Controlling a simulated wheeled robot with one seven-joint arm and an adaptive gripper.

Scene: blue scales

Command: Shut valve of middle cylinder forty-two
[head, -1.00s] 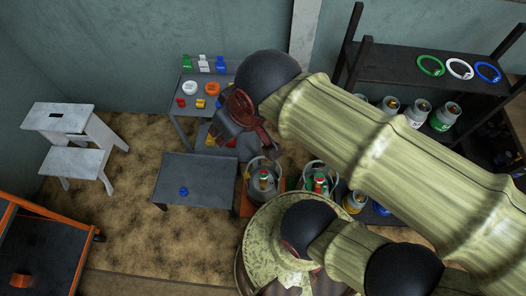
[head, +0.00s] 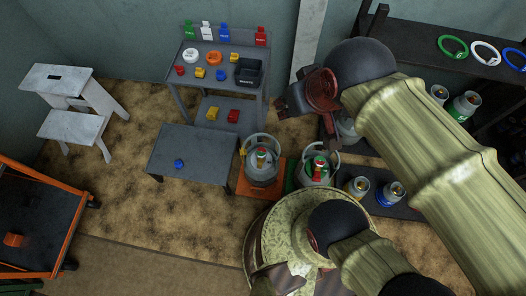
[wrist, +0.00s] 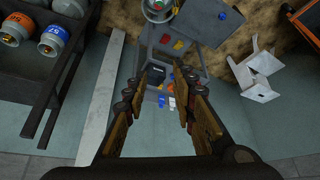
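A grey gas cylinder (head: 262,172) with a red and green valve stands on an orange base in the head view. A second grey cylinder (head: 316,170) with a similar valve stands to its right on a green base. In the wrist view, one cylinder with an orange label (wrist: 72,27) and one with a blue label (wrist: 52,41) sit on the dark shelf. My gripper (wrist: 161,80) is open and empty, in the air above and behind the floor cylinders, touching none.
A grey table (head: 180,76) holds coloured blocks, rings and a black tray (head: 249,72). A low grey table (head: 165,158) bears a small blue piece. A white step stool (head: 63,80) stands left. A dark shelf (head: 400,30) with rings and cylinders is at right.

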